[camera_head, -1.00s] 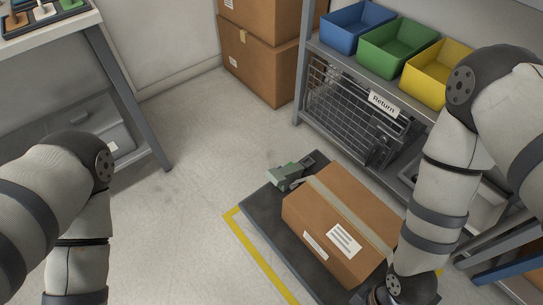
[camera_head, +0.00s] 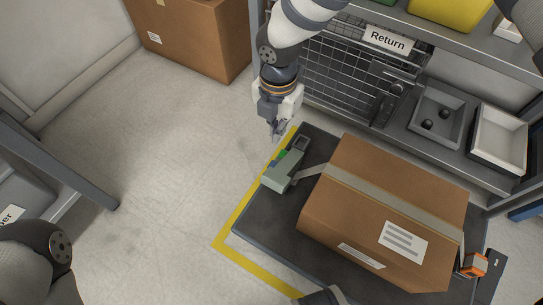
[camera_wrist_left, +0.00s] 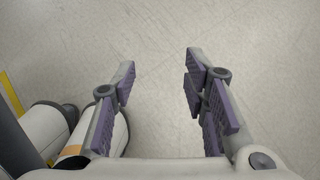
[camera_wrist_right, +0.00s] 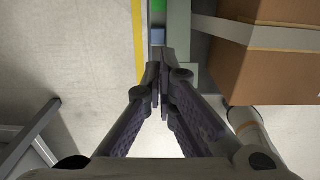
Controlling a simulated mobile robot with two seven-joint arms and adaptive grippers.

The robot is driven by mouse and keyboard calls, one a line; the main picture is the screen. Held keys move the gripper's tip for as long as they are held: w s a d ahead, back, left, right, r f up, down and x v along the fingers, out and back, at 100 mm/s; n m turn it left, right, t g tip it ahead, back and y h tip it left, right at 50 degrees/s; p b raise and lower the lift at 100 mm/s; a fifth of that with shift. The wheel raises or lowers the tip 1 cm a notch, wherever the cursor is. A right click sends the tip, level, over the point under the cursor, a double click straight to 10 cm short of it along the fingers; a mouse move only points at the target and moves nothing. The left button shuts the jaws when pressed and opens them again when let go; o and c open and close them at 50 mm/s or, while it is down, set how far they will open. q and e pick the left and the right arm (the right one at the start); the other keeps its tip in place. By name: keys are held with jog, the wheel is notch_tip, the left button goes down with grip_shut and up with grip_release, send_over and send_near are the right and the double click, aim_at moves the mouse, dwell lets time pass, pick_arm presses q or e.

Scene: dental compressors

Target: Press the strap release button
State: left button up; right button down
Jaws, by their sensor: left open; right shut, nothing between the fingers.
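The grey-green strap tensioner (camera_head: 282,176) sits at the left end of the dark platform (camera_head: 262,226), with a green part (camera_head: 282,154) and a small blue part (camera_head: 274,163) on its side. The strap (camera_head: 385,197) runs from it over a cardboard box (camera_head: 350,215). My right gripper (camera_head: 277,131) is shut and empty, pointing down just beyond the tensioner, apart from it. In the right wrist view its closed tips (camera_wrist_right: 160,68) are close to the blue part (camera_wrist_right: 158,36); contact cannot be told. My left gripper (camera_wrist_left: 160,75) is open and empty over bare floor.
A shelf with a wire cage marked Return (camera_head: 388,39) and grey and white trays (camera_head: 499,140) stands behind the platform. An orange fitting (camera_head: 474,265) is at the box's right end. Yellow floor tape (camera_head: 238,262) edges the platform.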

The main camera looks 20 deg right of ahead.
aim_at(276, 167)
pick_arm(q)
jog(key=shift+g, duration=0.7)
jog(key=s+f+b, duration=0.1)
jog(key=f+b, duration=0.1)
jog(key=s+f+b, duration=0.1)
jog(key=b, duration=0.2)
jog(key=shift+s+a+f, duration=0.1)
jog(key=shift+a+f, duration=0.05)
jog(key=shift+f, duration=0.25)
pick_arm(e)
notch_tip(276, 167, down, 14)
jog(key=shift+f, duration=0.1)
notch_tip(276, 167, down, 2)
jog(key=shift+s+b, duration=0.1)
jog(key=shift+b, duration=0.55)
pick_arm(q)
jog(key=shift+s+f, duration=0.2)
jog(key=shift+f, duration=0.1)
pick_arm(e)
jog(key=shift+s, duration=0.1)
pick_arm(q)
jog(key=shift+w+r, duration=0.1)
pick_arm(e)
jog(key=r, duration=0.8)
jog(key=shift+w+r, duration=0.25)
jog(key=shift+r, duration=0.15)
